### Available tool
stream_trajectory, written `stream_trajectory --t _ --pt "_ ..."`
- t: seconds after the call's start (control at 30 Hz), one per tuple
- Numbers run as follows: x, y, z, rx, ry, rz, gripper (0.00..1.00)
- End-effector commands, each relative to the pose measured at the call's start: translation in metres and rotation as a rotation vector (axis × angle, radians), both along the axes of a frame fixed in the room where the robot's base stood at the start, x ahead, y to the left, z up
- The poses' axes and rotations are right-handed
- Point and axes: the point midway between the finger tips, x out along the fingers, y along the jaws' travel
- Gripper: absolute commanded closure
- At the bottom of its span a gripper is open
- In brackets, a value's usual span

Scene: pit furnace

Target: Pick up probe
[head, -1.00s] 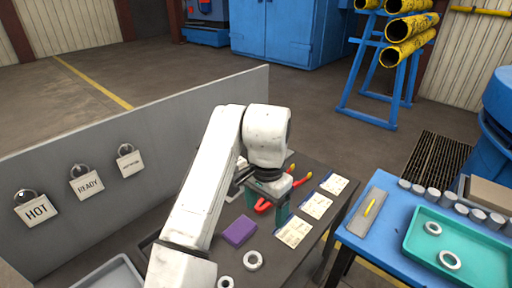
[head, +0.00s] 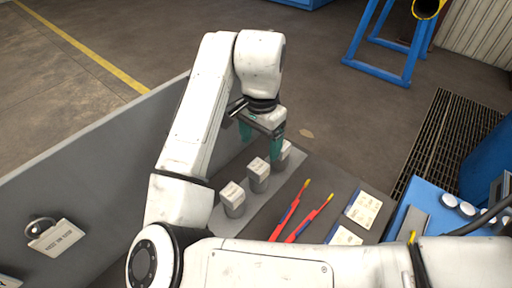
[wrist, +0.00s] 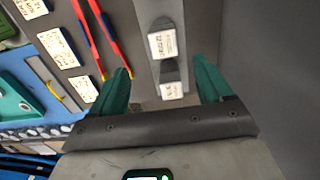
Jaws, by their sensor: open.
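Several grey labelled pieces stand in a row on a grey strip (head: 228,222) on the dark bench. In the head view they are a near one (head: 232,199), a middle one (head: 258,175) and a far one (head: 286,153). I cannot tell whether one of them is the probe. My gripper (head: 262,145) is open, pointing down near the far piece, whose left part is behind a green finger. In the wrist view, one labelled piece (wrist: 172,88) shows between the open fingers (wrist: 163,82), with another (wrist: 166,42) beyond. No contact is visible.
Two red-and-blue rods with yellow ends (head: 300,215) lie right of the strip. Label cards (head: 363,210) lie further right. A grey upright panel (head: 90,165) borders the bench on the left. A blue table (wrist: 22,68) with a green tray (wrist: 12,102) stands alongside.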

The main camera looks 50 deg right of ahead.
Motion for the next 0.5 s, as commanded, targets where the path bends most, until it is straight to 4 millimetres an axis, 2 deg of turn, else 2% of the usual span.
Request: stream_trajectory --t 0.2,0.5 --pt "0.0 0.0 -0.005 -0.001 0.002 0.002 0.21" --pt "0.0 0.001 -0.047 0.0 0.003 0.002 0.21"
